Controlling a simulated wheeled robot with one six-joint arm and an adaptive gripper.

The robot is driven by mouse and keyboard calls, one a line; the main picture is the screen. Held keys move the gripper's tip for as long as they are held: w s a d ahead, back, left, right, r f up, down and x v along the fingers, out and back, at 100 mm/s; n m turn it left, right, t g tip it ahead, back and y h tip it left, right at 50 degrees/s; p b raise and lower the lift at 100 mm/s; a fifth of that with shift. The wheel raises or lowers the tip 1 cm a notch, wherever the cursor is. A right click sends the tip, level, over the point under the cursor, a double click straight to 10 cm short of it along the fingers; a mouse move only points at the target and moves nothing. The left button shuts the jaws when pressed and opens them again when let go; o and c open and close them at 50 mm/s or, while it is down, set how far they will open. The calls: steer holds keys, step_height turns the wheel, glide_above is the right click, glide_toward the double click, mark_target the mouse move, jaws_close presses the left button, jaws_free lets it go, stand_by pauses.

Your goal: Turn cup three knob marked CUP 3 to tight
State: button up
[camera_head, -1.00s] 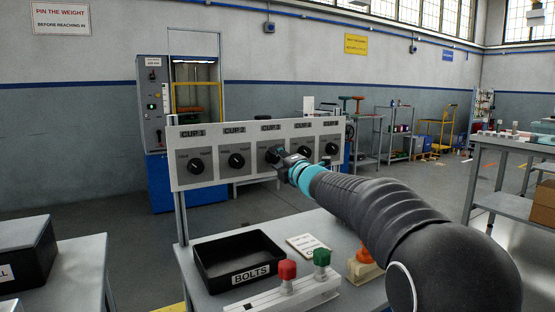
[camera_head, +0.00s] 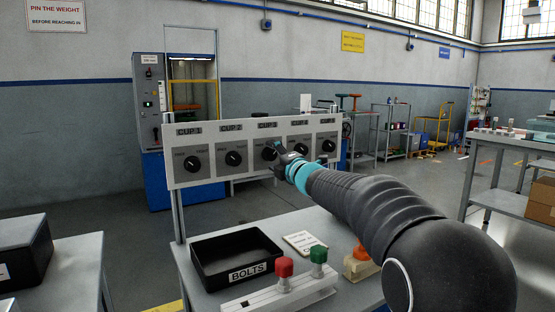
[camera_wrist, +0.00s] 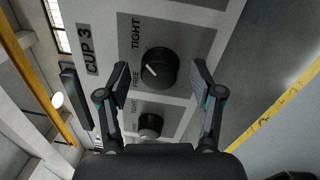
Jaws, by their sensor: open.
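The CUP 3 knob (camera_wrist: 158,68) is a round black dial with a white pointer line, on a grey plate marked TIGHT and FREE. In the wrist view the pointer lies toward the FREE side; its exact angle is hard to read. My gripper (camera_wrist: 161,84) is open, with one finger on each side of the knob and gaps showing between the fingers and the knob. In the head view my gripper (camera_head: 282,154) is at the CUP 3 plate and partly covers that knob (camera_head: 269,152). The CUP 3 label (camera_wrist: 92,50) shows beside the plate.
The white panel (camera_head: 215,195) carries a row of similar knobs, including CUP 1 (camera_head: 193,163) and CUP 2 (camera_head: 233,158). Below it on the bench are a black BOLTS tray (camera_head: 222,272), a red button (camera_head: 284,267) and a green button (camera_head: 318,255).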

steer(key=v, duration=1.2)
steer(key=shift+d, duration=0.1)
